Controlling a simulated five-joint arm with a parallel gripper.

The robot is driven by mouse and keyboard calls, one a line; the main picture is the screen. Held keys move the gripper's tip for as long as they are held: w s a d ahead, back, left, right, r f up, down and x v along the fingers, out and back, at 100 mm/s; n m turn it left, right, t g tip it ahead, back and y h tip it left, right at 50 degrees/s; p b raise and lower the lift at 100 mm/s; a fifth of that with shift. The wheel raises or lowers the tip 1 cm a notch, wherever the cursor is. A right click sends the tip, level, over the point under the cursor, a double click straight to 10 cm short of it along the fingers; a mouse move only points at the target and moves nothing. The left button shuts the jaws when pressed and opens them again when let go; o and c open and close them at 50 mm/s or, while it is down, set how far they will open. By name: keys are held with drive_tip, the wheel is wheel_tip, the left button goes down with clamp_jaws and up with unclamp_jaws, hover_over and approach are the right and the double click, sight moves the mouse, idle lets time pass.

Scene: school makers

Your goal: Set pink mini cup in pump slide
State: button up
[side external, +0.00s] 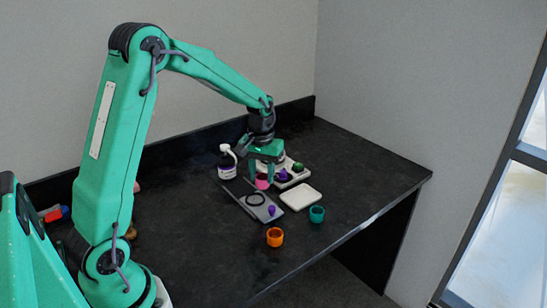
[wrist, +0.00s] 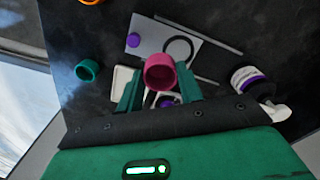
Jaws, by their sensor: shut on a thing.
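My gripper (side external: 264,174) is shut on the pink mini cup (side external: 262,183), near the back of the black table. In the wrist view the pink cup (wrist: 159,73) sits between the two green fingers, its open mouth toward the camera. A flat grey plate (side external: 246,192) with a black ring and a purple knob, which looks like the pump slide, lies just in front of the cup. In the wrist view the cup overlaps the edge of this plate (wrist: 155,30), beside the ring. I cannot tell how high the cup is above the table.
A white-capped bottle (side external: 227,163) stands left of my gripper. A pale tray (side external: 300,197) lies to the right, and another holder with purple and green pieces (side external: 298,167) stands behind. A teal cup (side external: 317,214) and an orange cup (side external: 275,237) stand nearer the front edge.

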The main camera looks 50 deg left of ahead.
drive_tip(key=shift+s+a+f+n, duration=0.1)
drive_tip(key=shift+a+n, duration=0.05)
drive_tip(key=shift+a, duration=0.8)
drive_tip(key=shift+s+a+f+n, duration=0.1)
drive_tip(key=shift+a+n, duration=0.05)
drive_tip(key=shift+a, duration=0.75)
drive_tip(key=shift+f, duration=0.2)
drive_tip(key=shift+f, duration=2.7)
drive_tip(key=shift+f, duration=0.6)
drive_tip(key=o, duration=0.7)
drive_tip(key=shift+r, duration=0.1)
wheel_tip(320, 180, up, 11)
drive_tip(key=shift+f, duration=0.1)
